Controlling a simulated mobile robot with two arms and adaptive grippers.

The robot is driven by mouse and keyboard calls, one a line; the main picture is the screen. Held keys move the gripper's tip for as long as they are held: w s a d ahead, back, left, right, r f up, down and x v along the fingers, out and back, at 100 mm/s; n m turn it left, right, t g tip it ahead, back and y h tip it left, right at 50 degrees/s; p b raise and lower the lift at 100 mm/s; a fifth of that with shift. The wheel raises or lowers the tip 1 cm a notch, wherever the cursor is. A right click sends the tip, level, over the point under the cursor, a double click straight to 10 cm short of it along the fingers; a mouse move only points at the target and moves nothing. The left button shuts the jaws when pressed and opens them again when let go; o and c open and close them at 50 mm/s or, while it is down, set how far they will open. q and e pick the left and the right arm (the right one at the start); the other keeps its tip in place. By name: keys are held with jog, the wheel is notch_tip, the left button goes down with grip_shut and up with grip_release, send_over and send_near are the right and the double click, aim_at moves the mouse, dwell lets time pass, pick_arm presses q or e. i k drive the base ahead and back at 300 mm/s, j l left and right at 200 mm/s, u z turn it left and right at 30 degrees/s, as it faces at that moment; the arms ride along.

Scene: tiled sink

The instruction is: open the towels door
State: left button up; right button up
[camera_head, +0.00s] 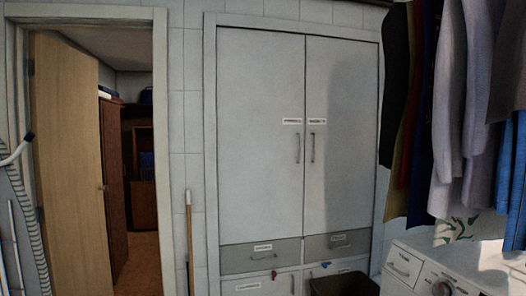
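A tall pale built-in cabinet stands in the middle, with a left upper door (260,150) and a right upper door (343,150), both shut. Each has a small label and a vertical handle near the centre seam. Below are two shut grey drawers, the left drawer (235,258) and the right drawer (316,249), with labels. At the bottom edge are the tops of a lower left door (245,278) and a lower right door (306,283). The label text is too small to read, so I cannot tell which door is the towels door. Neither gripper is in view.
A dark bin (343,285) stands before the lower right door. Hanging clothes (460,100) and a white washing machine (425,275) crowd the right. A broom handle (189,235) leans left of the cabinet. An open wooden door (75,170) and an ironing board (25,225) are at left.

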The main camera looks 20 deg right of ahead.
aim_at(261, 100)
jog(key=i+l+u, duration=0.15)
jog(key=i+l, duration=0.5)
jog(key=i, duration=0.1)
